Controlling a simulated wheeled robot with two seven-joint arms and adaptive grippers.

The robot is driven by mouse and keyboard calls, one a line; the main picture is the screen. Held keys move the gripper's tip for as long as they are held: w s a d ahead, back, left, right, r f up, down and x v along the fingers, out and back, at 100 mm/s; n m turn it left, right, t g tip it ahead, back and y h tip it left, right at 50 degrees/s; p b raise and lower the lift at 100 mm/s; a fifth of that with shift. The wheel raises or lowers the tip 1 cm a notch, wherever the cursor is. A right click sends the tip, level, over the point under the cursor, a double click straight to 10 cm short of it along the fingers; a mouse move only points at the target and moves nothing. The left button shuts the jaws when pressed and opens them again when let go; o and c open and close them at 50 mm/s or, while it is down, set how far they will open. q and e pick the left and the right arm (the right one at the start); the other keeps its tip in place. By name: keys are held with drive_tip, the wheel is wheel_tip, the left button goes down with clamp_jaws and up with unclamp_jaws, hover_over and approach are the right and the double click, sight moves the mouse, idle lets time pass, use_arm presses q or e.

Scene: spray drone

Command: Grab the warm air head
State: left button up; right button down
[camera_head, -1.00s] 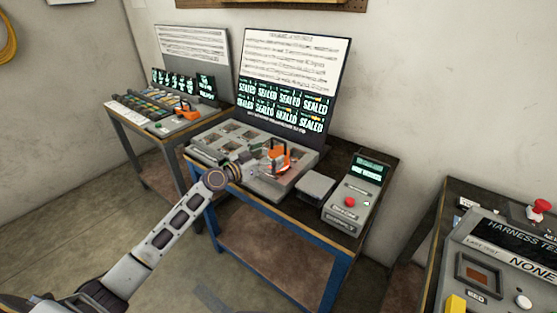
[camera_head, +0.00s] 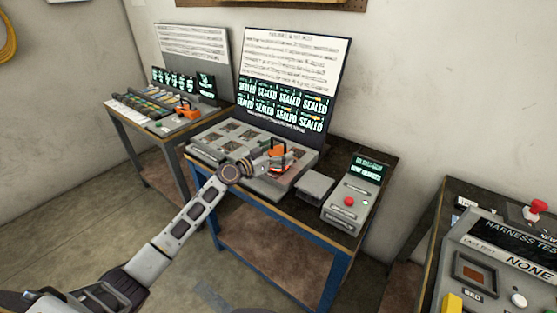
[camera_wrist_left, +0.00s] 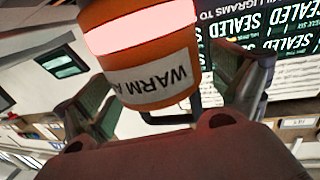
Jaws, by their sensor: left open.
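The warm air head (camera_head: 278,149) is an orange piece on the grey fixture on the blue-framed bench in the head view. In the left wrist view it is an orange cylinder (camera_wrist_left: 128,28) with a white label reading "WARM A" and a bright pinkish band; its top is cut off. My left gripper (camera_head: 268,163) reaches it from the left. In the wrist view the open fingers (camera_wrist_left: 172,88) stand on either side of the cylinder. Contact with the fingers is not clear. My right gripper is not in view.
The grey fixture (camera_head: 205,152) has several recessed bays. Behind it stands a board (camera_head: 290,65) with "SEALED" tiles. To the right are a small grey box (camera_head: 315,184) and a console with a red button (camera_head: 349,201). Another bench with an orange tool (camera_head: 187,109) stands left.

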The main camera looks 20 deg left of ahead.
use_arm(q)
drive_tip(key=shift+c, duration=0.4)
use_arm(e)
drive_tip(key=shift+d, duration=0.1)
use_arm(q)
drive_tip(key=shift+r, duration=0.1)
drive_tip(key=c, duration=1.6)
drive_tip(key=shift+o, duration=0.2)
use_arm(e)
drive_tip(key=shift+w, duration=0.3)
use_arm(q)
drive_tip(key=shift+r, duration=0.1)
